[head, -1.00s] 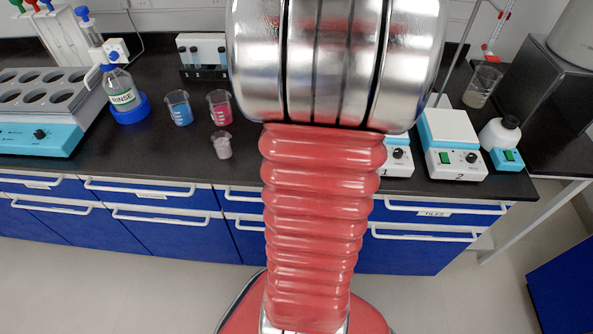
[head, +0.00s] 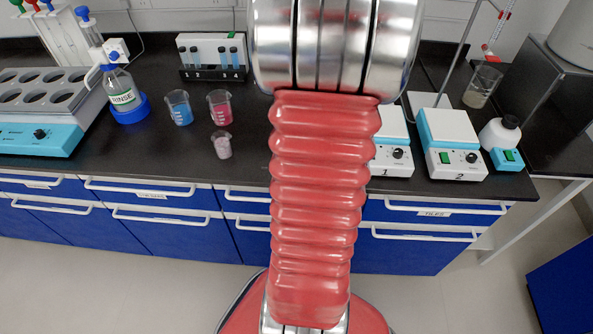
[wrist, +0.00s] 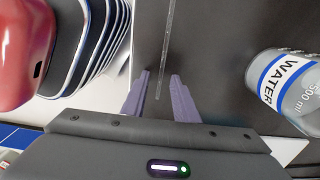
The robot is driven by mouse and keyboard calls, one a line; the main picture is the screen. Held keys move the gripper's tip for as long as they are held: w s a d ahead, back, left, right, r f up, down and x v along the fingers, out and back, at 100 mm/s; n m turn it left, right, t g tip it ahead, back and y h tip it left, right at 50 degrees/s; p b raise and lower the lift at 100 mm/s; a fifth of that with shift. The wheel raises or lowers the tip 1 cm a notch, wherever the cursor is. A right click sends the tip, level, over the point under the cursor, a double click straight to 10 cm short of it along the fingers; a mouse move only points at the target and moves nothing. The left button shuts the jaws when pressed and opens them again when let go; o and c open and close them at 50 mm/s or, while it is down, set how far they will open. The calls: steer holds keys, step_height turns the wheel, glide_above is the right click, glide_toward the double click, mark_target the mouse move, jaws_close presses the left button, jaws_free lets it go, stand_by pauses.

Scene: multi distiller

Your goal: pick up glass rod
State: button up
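The glass rod (wrist: 166,40) shows in the wrist view as a thin, clear stick over a dark surface. It runs from the top edge down to between the two purple fingers of my gripper (wrist: 160,78). The fingers are open, with a gap on each side of the rod. I cannot tell whether the rod lies at finger height or below. In the head view my gripper and the rod are hidden behind my red arm.
On the bench, a blue beaker (head: 179,108), a pink beaker (head: 220,107), a tube rack (head: 212,56) and hotplate 2 (head: 451,143) flank my arm.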

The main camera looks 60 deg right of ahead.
stand_by(0.7)
jaws_close()
stand_by(0.6)
